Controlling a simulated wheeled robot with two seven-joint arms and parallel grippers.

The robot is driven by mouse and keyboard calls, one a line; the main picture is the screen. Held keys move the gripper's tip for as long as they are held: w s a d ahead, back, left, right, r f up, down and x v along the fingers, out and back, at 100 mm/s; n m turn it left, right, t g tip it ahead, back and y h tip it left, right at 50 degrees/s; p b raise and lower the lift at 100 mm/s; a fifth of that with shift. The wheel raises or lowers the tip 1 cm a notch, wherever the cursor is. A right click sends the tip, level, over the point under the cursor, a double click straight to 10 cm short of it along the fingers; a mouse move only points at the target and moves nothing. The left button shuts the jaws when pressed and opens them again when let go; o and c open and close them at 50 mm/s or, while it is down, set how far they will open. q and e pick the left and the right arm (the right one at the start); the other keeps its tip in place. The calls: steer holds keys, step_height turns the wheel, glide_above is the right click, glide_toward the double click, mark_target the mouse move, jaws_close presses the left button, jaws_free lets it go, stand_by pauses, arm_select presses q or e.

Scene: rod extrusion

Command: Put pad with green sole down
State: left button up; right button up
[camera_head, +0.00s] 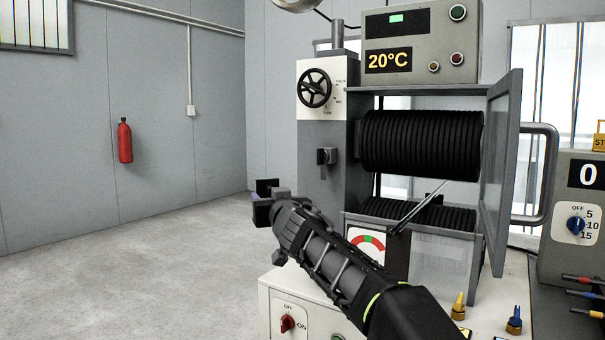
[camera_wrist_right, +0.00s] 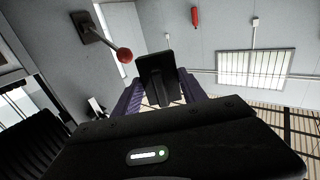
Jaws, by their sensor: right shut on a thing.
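My right gripper (camera_head: 268,208) is raised in front of the machine, left of its frame, in the head view. It is shut on a small black block-like pad (camera_wrist_right: 157,75), which stands between the two purple-grey fingers in the right wrist view. The pad's dark end (camera_head: 266,186) also shows at the gripper's tip in the head view. The pad is held in the air, clear of any surface. No green sole shows on the visible side, so I cannot tell the sole's colour. My left gripper is not in view.
The machine has black ribbed rollers (camera_head: 422,141), an open clear door (camera_head: 504,170), a handwheel (camera_head: 315,88) and a 20°C control box (camera_head: 420,40). Its white base (camera_head: 290,285) carries a red switch (camera_head: 287,324). A red-knobbed lever (camera_wrist_right: 124,55) shows in the wrist view. Floor at left is free.

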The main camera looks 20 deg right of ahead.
steer(key=s+a+f+n+g+y, duration=0.15)
steer(key=a+f+y, duration=0.25)
steer(key=f, duration=0.4)
steer(key=s+a+f+n+t+y, duration=0.1)
steer(key=s+a+f+n+y, duration=0.25)
steer(key=f, duration=0.45)
steer(key=s+d+f, duration=0.1)
steer(key=s+f, duration=1)
steer(key=f, duration=0.2)
arm_select(q)
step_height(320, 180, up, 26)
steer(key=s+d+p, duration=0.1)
steer(key=p, duration=2.5)
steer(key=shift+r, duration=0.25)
arm_select(e)
step_height(320, 180, up, 13)
steer(key=d+m+h, duration=0.2)
steer(key=m+h, duration=0.2)
steer(key=h, duration=0.2)
steer(key=shift+d, duration=0.2)
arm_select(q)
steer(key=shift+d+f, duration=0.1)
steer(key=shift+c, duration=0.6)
